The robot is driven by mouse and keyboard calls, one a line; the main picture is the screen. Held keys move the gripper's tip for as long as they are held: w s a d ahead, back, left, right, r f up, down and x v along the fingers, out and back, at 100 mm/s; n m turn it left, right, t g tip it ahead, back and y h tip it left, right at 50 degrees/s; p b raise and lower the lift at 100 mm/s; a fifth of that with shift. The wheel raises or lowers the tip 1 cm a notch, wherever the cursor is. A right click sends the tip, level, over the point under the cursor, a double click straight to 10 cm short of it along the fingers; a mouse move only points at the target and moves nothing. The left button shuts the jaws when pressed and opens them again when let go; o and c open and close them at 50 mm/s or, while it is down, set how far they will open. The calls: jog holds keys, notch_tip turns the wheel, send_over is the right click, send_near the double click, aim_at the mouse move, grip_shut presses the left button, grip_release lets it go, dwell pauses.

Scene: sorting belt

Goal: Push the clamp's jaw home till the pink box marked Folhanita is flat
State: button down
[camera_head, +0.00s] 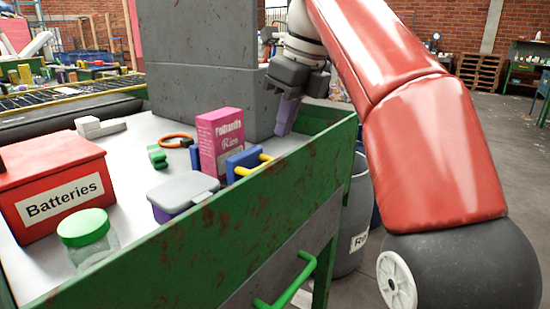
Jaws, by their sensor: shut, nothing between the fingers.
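The pink box marked Folhanita (221,142) stands upright on the table. A blue plate with a yellow handle (246,163), which looks like the clamp's jaw, stands close to its right side. I cannot tell whether the plate touches the box. The rest of the clamp is hidden or not clear. My gripper (283,131) is shut and empty, pointing down to the right of the box and plate, beside the big grey block. It appears apart from the jaw.
A tall grey block (205,95) stands behind the box. A raised green rim (200,235) edges the table. A grey-lidded purple container (182,194), a green-lidded jar (88,235), a red Batteries box (50,185), a green piece (157,156) and an orange ring (176,136) lie around.

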jog(key=b+x, duration=0.2)
jog(key=x, duration=0.6)
jog(key=shift+d, duration=0.1)
